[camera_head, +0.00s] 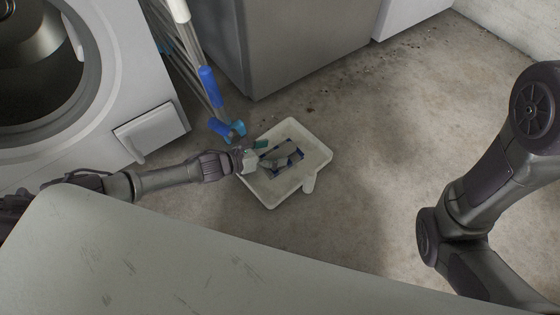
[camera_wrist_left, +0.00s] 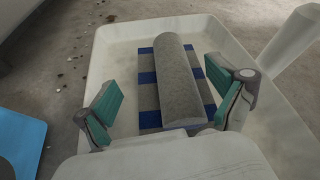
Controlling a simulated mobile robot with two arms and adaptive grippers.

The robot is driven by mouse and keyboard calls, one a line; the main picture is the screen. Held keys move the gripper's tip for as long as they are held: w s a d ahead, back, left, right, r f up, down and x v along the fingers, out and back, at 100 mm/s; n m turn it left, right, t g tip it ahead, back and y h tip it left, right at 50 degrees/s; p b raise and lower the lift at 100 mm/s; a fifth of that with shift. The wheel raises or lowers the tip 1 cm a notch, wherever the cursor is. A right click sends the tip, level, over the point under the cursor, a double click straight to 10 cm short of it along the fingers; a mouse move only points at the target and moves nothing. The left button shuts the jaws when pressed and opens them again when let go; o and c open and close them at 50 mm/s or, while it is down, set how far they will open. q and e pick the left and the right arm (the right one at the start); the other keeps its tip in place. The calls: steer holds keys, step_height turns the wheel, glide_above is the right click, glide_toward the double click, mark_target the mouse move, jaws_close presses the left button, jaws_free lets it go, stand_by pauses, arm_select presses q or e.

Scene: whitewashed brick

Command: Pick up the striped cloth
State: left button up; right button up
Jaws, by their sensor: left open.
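The striped cloth, blue and grey, lies flat in a white tray on the floor. It shows in the left wrist view (camera_wrist_left: 148,77) and in part in the head view (camera_head: 298,155). My left gripper (camera_head: 263,156) is over the left part of the tray. In the left wrist view its teal-padded fingers (camera_wrist_left: 168,101) are spread apart on either side of the cloth and grey object, with nothing held. My right gripper is out of view.
The white tray (camera_head: 314,145) has raised walls. Poles with blue ends (camera_head: 209,85) stand behind it, beside the washing machine (camera_head: 120,60). A grey cabinet (camera_head: 300,45) stands at the back. A pale surface (camera_head: 150,260) fills the front. Floor right of the tray is clear.

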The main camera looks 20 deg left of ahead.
arm_select(q)
steer(key=shift+w+d+f, duration=0.25)
steer(key=shift+w+d, duration=0.15)
steer(key=shift+w, duration=0.05)
steer(key=c, duration=1.3)
